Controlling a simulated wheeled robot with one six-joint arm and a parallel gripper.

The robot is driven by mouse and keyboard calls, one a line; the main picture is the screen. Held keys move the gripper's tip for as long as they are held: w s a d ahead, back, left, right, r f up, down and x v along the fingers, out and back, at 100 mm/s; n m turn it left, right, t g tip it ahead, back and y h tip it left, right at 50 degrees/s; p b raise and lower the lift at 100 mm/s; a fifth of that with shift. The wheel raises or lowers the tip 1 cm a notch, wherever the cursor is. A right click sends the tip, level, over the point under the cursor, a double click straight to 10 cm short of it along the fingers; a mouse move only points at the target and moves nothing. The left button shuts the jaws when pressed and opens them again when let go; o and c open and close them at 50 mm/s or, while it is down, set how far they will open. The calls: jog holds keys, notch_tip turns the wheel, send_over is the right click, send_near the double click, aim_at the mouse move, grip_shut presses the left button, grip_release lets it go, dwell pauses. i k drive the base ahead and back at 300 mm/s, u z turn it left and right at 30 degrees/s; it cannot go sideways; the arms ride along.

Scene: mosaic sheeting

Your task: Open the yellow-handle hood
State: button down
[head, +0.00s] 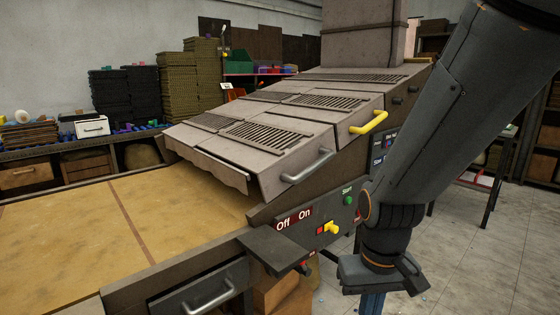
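The yellow handle (369,122) is on the right side of the machine's sloping cover. It belongs to a grey hood panel (322,101) with a dark slotted vent, which appears to lie closed. In front of it is another hood (255,160) with a grey handle (308,167), also lying down. My arm comes in from the upper right and hangs down beside the machine. My gripper (380,278) is at the bottom, right of the control panel, lower than the yellow handle and apart from it. Its fingers are not clear at the picture's lower edge.
The control panel (318,226) has Off/On labels, a yellow switch (330,228) and a green Start button (349,201). A dark ledge (276,246) juts out below it. A tan bed (80,222) fills the left. Open tiled floor (475,265) lies right.

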aim_at(352, 114)
jog(key=z, duration=0.4)
jog(key=i, duration=0.95)
jog(key=z, duration=0.15)
